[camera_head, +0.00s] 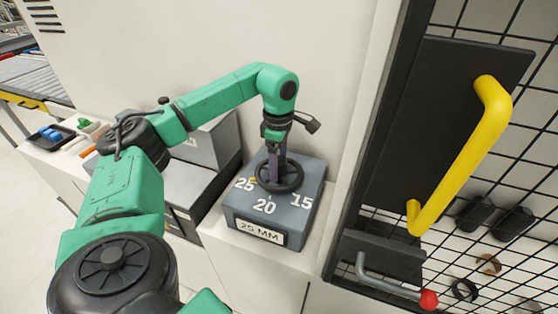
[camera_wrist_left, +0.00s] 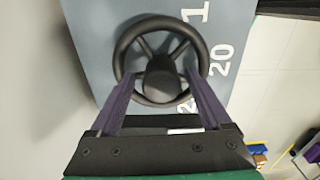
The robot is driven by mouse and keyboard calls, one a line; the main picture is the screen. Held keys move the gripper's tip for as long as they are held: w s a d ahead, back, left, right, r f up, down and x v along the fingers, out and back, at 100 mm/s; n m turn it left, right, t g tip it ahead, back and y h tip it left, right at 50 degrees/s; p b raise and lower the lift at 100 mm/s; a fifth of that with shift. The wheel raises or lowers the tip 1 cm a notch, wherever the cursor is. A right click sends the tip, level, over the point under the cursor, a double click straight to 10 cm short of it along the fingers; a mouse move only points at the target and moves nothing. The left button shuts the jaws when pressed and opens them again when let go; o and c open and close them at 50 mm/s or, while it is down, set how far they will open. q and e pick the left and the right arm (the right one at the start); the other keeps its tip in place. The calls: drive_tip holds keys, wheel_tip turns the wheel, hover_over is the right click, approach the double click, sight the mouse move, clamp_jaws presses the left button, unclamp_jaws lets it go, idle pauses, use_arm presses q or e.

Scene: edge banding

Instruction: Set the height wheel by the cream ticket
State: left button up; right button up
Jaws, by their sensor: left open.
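The height wheel (camera_head: 293,184) is a dark spoked handwheel on top of a grey-blue box (camera_head: 311,215). White numbers 25, 20 and 15 stand around it, with a small yellow mark (camera_head: 252,181) by the 25. A pale ticket (camera_head: 261,232) on the box front reads "25 MM". My left gripper (camera_head: 274,178) points down at the wheel from above. In the left wrist view its two purple fingers (camera_wrist_left: 159,77) are open, one on each side of the hub (camera_wrist_left: 161,78), overlapping the wheel rim. Contact cannot be told. My right gripper is not in view.
A dark panel with a yellow handle (camera_head: 468,150) and a mesh guard stand on the right. A grey lever with a red knob (camera_head: 428,299) is low there. A grey machine block (camera_head: 215,140) is behind my arm. A tray with blue items (camera_head: 50,135) lies far left.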

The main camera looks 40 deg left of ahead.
use_arm(q)
drive_tip(key=shift+s+r, duration=0.1)
drive_tip(key=shift+s, duration=0.1)
drive_tip(key=c, duration=0.4)
drive_tip(key=shift+w, duration=0.15)
clamp_jaws()
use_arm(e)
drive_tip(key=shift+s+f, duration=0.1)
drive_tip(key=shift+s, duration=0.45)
use_arm(q)
drive_tip(key=shift+n, duration=0.4)
drive_tip(key=n, duration=0.5)
drive_tip(key=shift+d, duration=0.1)
drive_tip(key=n, duration=0.6)
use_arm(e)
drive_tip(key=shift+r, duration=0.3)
use_arm(q)
drive_tip(key=shift+p, duration=0.3)
